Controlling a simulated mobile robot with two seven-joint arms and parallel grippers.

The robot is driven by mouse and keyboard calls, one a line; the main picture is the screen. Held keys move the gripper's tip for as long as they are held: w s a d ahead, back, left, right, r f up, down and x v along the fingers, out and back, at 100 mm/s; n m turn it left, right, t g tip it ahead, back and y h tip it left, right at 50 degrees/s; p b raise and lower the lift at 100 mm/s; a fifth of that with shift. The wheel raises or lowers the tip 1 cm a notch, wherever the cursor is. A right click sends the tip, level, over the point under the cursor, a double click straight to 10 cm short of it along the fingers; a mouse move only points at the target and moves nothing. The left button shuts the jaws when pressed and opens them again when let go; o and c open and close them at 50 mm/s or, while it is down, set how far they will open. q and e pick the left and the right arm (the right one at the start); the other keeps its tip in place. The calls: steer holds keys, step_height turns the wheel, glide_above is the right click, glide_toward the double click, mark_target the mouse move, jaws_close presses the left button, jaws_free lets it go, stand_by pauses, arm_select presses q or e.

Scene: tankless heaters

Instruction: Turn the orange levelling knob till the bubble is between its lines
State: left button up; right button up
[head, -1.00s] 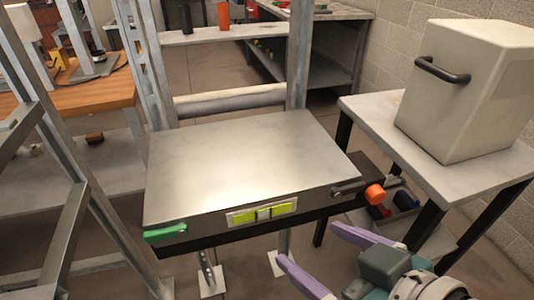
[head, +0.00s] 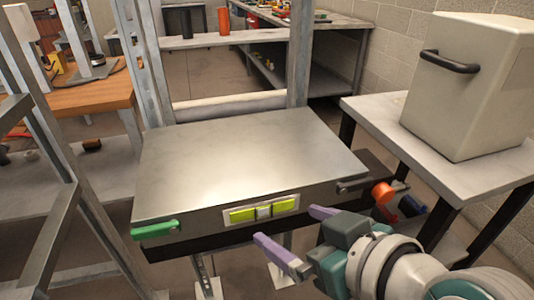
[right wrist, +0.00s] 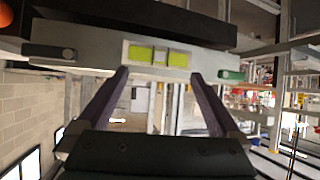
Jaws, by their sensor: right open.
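The orange levelling knob (head: 383,191) sits at the right front corner of a metal plate (head: 250,155). A yellow-green level vial (head: 262,211) is set in the plate's front edge, with a pale section at its middle. It also shows in the right wrist view (right wrist: 160,56). My right gripper (head: 292,228) is open and empty, in front of the plate below the vial and left of the knob, touching neither. Its two purple fingers also show in the right wrist view (right wrist: 165,92). My left gripper is out of view.
A green handle (head: 156,230) is at the plate's left front corner. A side table (head: 375,115) at right holds a beige box (head: 470,85) with a black handle. Metal frame posts stand behind and left of the plate. The floor in front is partly clear.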

steer(key=shift+r, duration=0.1)
steer(key=s+d+r+m+g+h+p, duration=0.2)
steer(key=s+d+r+g+h+p, duration=0.1)
steer(key=s+d+r+p, duration=0.6)
steer(key=s+d+r+m+g+h+p, duration=0.35)
steer(key=s+d+r, duration=0.3)
steer(key=s, duration=0.45)
step_height(320, 180, up, 35)
steer(key=p, duration=3.5)
steer(key=shift+a+n, duration=0.25)
steer(key=shift+n, duration=0.2)
steer(key=shift+s+f, duration=0.1)
